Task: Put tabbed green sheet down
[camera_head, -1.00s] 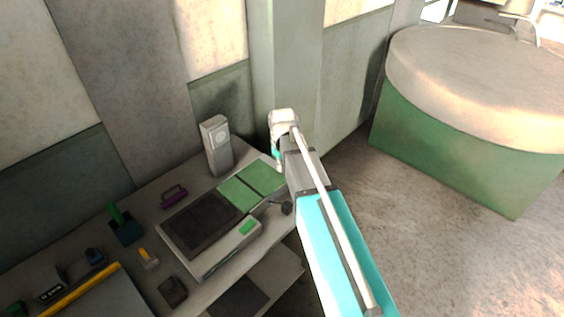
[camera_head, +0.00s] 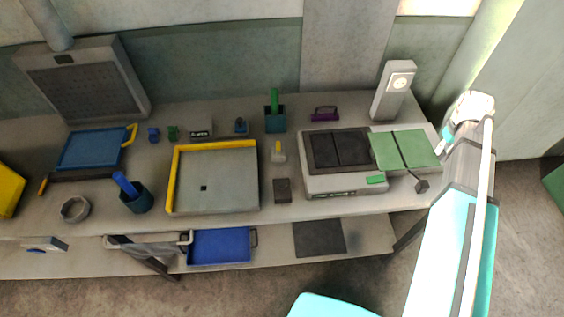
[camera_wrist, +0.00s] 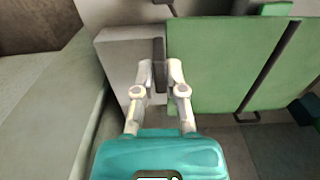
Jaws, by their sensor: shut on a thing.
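The green sheet (camera_head: 418,147), crossed by a dark stripe, is at the right end of the bench, beside the dark plate (camera_head: 340,150) of a light grey machine (camera_head: 345,185). In the wrist view the green sheet (camera_wrist: 215,60) fills the upper right. My gripper (camera_wrist: 160,72) is shut on a dark upright tab (camera_wrist: 159,52) at the sheet's near-left edge. In the head view my wrist hides the fingers. I cannot tell whether the sheet rests on a surface or hangs just above it.
A grey upright device (camera_head: 393,92) stands behind the sheet. A small dark block on a rod (camera_head: 421,186) is in front of it. A yellow-edged tray (camera_head: 214,184), a purple handle (camera_head: 325,114) and several small items lie further left. A lower shelf (camera_head: 370,238) runs below.

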